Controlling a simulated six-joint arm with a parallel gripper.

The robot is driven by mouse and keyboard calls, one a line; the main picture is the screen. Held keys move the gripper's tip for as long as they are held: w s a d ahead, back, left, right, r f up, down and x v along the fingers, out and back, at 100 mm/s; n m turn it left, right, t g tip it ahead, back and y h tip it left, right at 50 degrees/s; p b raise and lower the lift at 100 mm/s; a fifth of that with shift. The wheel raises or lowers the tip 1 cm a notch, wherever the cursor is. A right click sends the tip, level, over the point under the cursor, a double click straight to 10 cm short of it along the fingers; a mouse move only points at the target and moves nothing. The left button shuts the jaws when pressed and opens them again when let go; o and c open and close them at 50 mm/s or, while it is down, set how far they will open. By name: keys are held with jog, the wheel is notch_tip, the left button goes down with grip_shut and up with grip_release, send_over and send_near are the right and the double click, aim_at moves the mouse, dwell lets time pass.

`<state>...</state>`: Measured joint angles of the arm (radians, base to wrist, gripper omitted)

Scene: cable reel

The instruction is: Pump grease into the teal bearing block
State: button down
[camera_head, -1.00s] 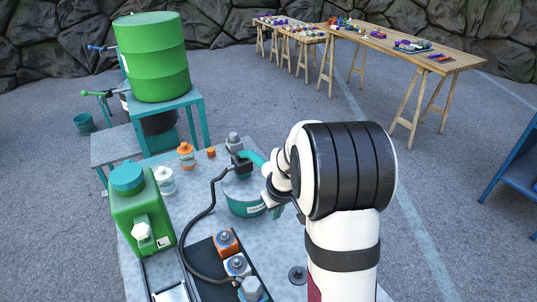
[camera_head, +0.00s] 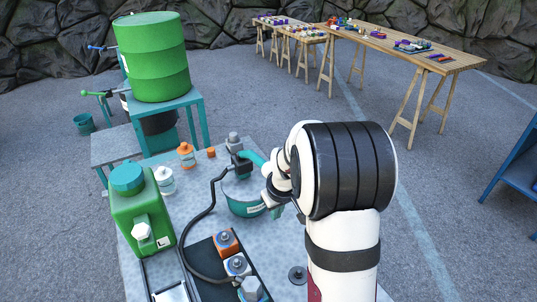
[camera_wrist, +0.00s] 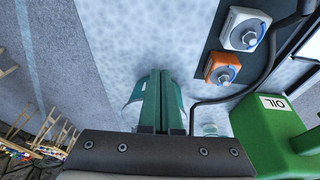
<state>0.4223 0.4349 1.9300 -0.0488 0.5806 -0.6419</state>
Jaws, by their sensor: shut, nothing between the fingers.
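A teal grease bucket (camera_head: 246,207) with a grey pump head and a teal handle (camera_head: 252,158) stands on the speckled table. A black hose (camera_head: 203,215) runs from the pump to a block (camera_head: 250,290) at the bottom of the picture.
A green oil can (camera_head: 143,220) stands at the table's left, with white (camera_head: 165,181) and orange (camera_head: 187,155) bottles behind it. A dark round disc (camera_head: 298,275) lies near my arm. A green drum (camera_head: 152,57) is on a stand beyond. The table right of the mat looks mostly clear.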

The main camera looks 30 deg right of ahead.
jog(key=w+v, duration=0.1)
jog(key=v, duration=1.2)
jog(key=shift+a+r, duration=0.3)
jog(key=shift+r, duration=0.2)
dwell(0.6)
jog(key=d+r+t+y, duration=0.1)
jog(key=d+r+t, duration=0.1)
jog(key=r, duration=0.5)
jog(key=w+d+r+t, duration=0.1)
jog(key=d+r+t, duration=0.1)
jog(key=r, duration=0.5)
jog(key=shift+m+y, duration=0.3)
jog(key=shift+y, duration=0.1)
jog(key=shift+w, duration=0.1)
send_over(266, 162)
jog(key=s, duration=0.3)
jog(key=f, duration=0.8)
jog(key=shift+d, duration=0.4)
notch_tip(266, 162, down, 2)
jog(key=shift+s+a+f, duration=0.1)
jog(key=shift+f, duration=0.15)
jog(key=shift+s+a+f, duration=0.1)
jog(key=shift+f, duration=0.6)
